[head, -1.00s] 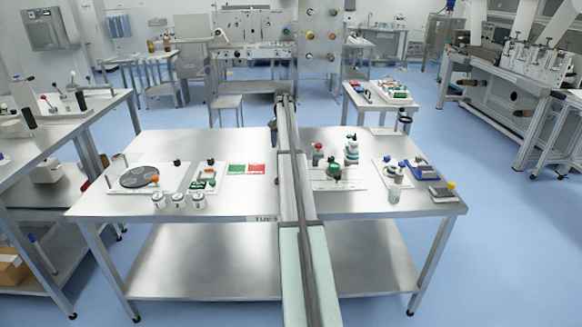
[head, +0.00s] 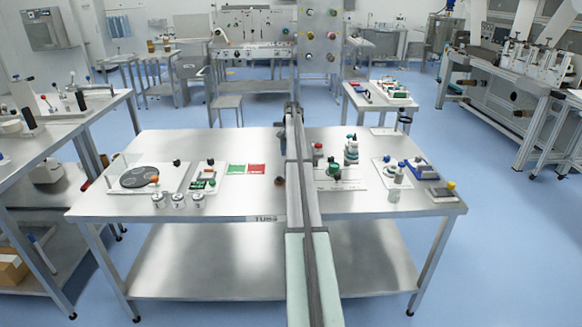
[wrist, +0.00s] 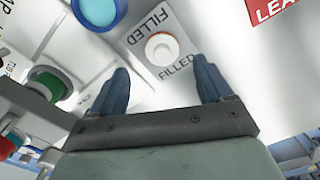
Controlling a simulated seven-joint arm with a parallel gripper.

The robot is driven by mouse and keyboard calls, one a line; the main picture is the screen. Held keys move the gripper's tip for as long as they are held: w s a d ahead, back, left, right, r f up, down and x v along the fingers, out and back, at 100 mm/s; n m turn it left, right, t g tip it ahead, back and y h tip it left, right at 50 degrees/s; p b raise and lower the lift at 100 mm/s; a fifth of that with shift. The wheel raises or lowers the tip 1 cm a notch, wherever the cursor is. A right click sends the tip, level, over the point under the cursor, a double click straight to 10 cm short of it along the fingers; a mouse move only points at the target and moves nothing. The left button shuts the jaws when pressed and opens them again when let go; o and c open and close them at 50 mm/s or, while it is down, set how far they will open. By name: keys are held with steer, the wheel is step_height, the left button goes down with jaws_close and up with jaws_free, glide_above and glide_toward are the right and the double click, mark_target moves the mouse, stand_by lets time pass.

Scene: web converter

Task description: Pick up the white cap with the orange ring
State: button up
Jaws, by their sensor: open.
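The white cap with the orange ring (wrist: 161,49) lies on a pale plate (wrist: 147,76) marked FILLED, in the upper middle of the wrist view. My gripper (wrist: 161,67) is open, with its two blue fingers apart. The cap appears in line with the gap between the fingertips, just beyond them. No finger touches it, and the height above it is hard to judge. In the head view I cannot make out the cap, and my fingers are not clearly visible behind my arm.
In the wrist view, a blue round part (wrist: 97,11) is close to the plate at the upper left. A green part (wrist: 48,84) is at the left, and a red label (wrist: 277,10) at the upper right. The steel table (head: 130,222) holds several small fixtures.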

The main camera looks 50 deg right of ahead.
steer(key=shift+w+a+f, duration=0.1)
steer(key=shift+a+f, duration=0.05)
steer(key=shift+f, duration=1.15)
steer(key=shift+w+a+f, duration=0.1)
steer(key=shift+a+f, duration=0.05)
steer(key=shift+f, duration=1.1)
steer(key=shift+c, duration=0.3)
steer(key=c, duration=1)
